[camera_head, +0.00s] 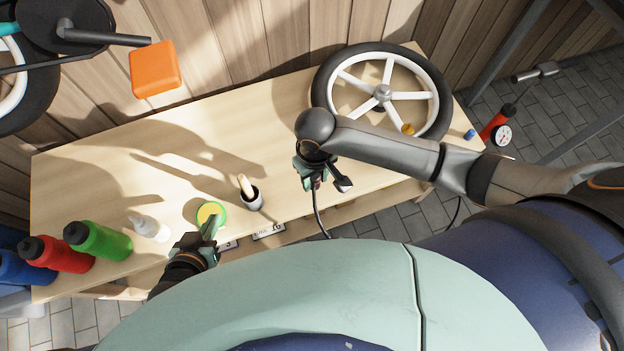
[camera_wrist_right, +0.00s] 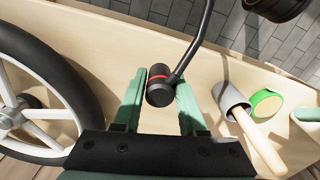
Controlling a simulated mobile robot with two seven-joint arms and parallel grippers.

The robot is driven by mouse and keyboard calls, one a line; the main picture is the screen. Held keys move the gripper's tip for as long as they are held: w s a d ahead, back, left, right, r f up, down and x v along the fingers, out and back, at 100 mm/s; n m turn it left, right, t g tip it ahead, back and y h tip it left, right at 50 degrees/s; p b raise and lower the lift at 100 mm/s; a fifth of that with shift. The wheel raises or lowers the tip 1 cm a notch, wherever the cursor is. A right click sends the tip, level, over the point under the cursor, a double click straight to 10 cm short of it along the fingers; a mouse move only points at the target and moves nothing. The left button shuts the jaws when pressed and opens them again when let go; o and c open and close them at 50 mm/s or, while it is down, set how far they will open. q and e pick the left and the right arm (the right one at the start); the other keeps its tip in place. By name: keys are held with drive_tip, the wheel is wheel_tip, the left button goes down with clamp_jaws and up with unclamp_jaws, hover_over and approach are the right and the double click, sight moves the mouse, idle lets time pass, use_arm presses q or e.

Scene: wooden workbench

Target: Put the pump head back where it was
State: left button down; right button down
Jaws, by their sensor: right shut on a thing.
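The pump head (camera_wrist_right: 159,86), a black cylinder with a red ring, sits between the fingers of my right gripper (camera_wrist_right: 160,102), which is shut on it. A dark hose (camera_wrist_right: 195,45) runs off from it. In the head view my right gripper (camera_head: 318,178) is above the middle front of the bench, with the hose (camera_head: 318,215) hanging past the front edge. The red floor pump (camera_head: 493,126) with a round gauge (camera_head: 503,135) is beyond the bench's right end. My left gripper (camera_head: 204,240) is low beside the green tape roll (camera_head: 211,213); its jaw gap is unclear.
A spoked wheel (camera_head: 345,76) lies at the bench's (camera_head: 270,108) back right. A cup (camera_head: 253,200) with a wooden-handled tool, a white bottle (camera_head: 152,229), and green (camera_head: 100,241) and red (camera_head: 58,256) bottles stand to the left. The bench middle is clear.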

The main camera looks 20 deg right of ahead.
use_arm(q)
drive_tip(key=shift+s+a+f+b, duration=0.2)
drive_tip(key=shift+f+b, duration=0.15)
drive_tip(key=shift+f, duration=0.25)
use_arm(e)
drive_tip(key=shift+w+f, duration=0.95)
drive_tip(key=shift+f, duration=0.2)
use_arm(q)
drive_tip(key=shift+s+f, duration=0.3)
use_arm(e)
drive_tip(key=shift+w+d+f, duration=0.1)
drive_tip(key=shift+w+f, duration=0.25)
drive_tip(key=shift+f, duration=0.05)
use_arm(q)
drive_tip(key=shift+w+a+f+b, duration=0.1)
drive_tip(key=shift+f+b, duration=0.25)
drive_tip(key=shift+b, duration=0.3)
use_arm(e)
wheel_tip(320, 180, down, 2)
drive_tip(key=shift+f, duration=0.2)
use_arm(q)
drive_tip(key=shift+a, duration=0.1)
use_arm(e)
drive_tip(key=shift+f, duration=0.4)
use_arm(q)
drive_tip(key=shift+r, duration=0.15)
use_arm(e)
drive_tip(key=shift+w, duration=0.1)
drive_tip(key=shift+c, duration=2.3)
unclamp_jaws()
